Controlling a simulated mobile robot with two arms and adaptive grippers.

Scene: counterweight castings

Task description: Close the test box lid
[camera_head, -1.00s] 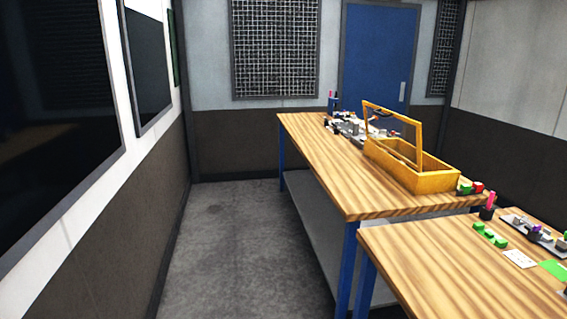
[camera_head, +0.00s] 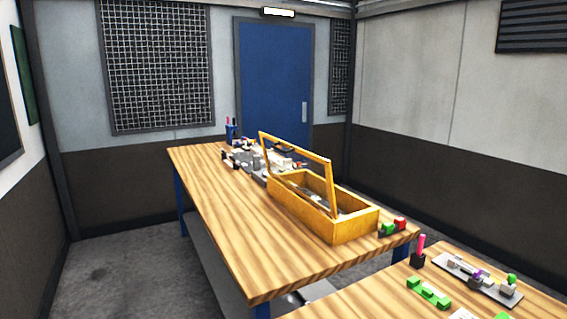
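The test box (camera_head: 305,222) is a yellow-orange open-topped box on the far wooden table. Its lid (camera_head: 297,152) is a yellow frame standing raised from the box, with an open middle that I can see through. Some grey shapes show inside the box, too small to make out. Neither of my grippers is in view.
The far table (camera_head: 215,215) has bare wood to the left of the box. Grey parts (camera_head: 257,162) sit behind it, and green and red blocks (camera_head: 393,226) at its right end. A nearer table (camera_head: 380,295) holds a pink-topped holder (camera_head: 419,252) and green pieces (camera_head: 428,292). Floor at left is clear.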

